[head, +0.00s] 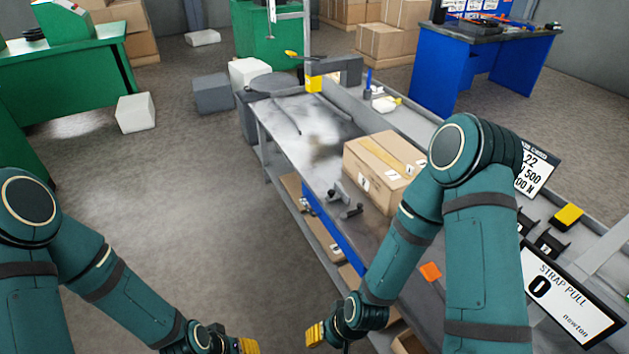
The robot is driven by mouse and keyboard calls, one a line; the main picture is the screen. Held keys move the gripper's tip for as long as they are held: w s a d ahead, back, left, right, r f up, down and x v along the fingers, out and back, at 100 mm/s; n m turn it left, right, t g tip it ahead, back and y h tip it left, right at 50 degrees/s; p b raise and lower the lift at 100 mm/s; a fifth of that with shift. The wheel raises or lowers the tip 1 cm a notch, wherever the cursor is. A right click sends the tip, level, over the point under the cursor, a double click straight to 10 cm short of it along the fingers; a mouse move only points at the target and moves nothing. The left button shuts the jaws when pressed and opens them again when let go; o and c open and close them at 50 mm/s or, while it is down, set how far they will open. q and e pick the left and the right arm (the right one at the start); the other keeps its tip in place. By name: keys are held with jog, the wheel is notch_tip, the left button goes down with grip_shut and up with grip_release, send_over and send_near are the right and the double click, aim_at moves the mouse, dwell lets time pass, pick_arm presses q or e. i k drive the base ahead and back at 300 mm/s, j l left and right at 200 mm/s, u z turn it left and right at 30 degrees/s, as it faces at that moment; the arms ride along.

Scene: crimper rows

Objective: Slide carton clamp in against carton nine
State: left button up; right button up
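A brown cardboard carton (372,172) with tan tape and small white labels sits on the grey bench; I cannot read a number on it. A dark grey metal piece that looks like the clamp (343,201) stands on the bench by the carton's near left side, with a small gap showing. My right gripper (314,336) has yellow fingertips and hangs low in front of the bench, well away from the clamp. My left gripper (248,346) is at the bottom edge, partly cut off, left of the bench. Neither appears to touch the clamp or carton.
The grey bench (268,122) runs from back left to front right. A "STRAP PULL" display (565,295) reading 0, an orange piece (430,272) and a yellow-topped block (566,217) lie at the right. A yellow and grey frame (314,82) stands at the far end. The left floor is mostly open.

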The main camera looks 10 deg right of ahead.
aim_at(339, 191)
jog(key=i+j, duration=0.85)
jog(key=i+z, duration=0.1)
jog(key=z, duration=0.35)
jog(key=j+z, duration=0.15)
jog(key=z, duration=0.3)
jog(key=j+z, duration=0.15)
jog(key=z, duration=1.3)
jog(key=i+j, duration=0.05)
